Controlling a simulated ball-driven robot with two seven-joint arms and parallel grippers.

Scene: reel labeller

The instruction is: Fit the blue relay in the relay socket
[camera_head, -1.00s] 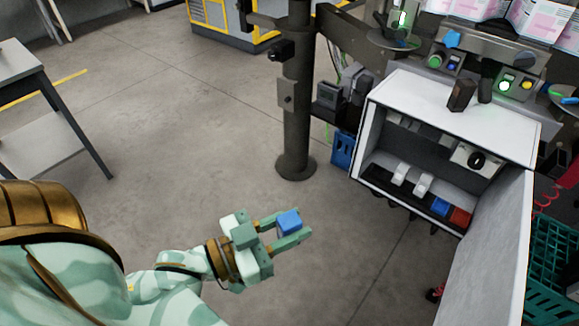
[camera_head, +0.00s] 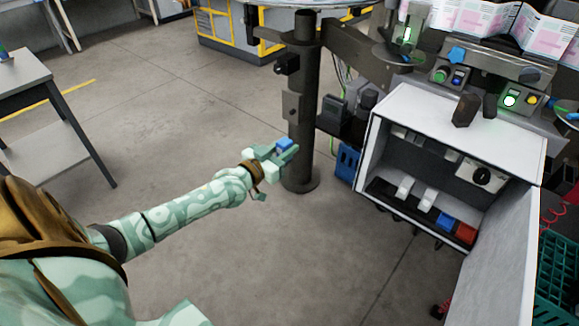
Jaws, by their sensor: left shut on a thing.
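My left gripper (camera_head: 287,153) is shut on a small blue relay (camera_head: 284,144), held up in the air left of the open cabinet (camera_head: 455,122), in front of the dark post in the picture. Inside the cabinet, along the bottom, a dark row carries two white modules (camera_head: 404,188), a blue block (camera_head: 445,220) and a red block (camera_head: 466,233). I cannot tell which spot in the row is the relay socket. My right gripper is not in view.
The cabinet door (camera_head: 497,255) stands open on the right. A rotary switch (camera_head: 482,175) sits on the cabinet's inner right. A dark post (camera_head: 302,110) stands behind the gripper. A green crate (camera_head: 558,265) is at far right. The floor between is clear.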

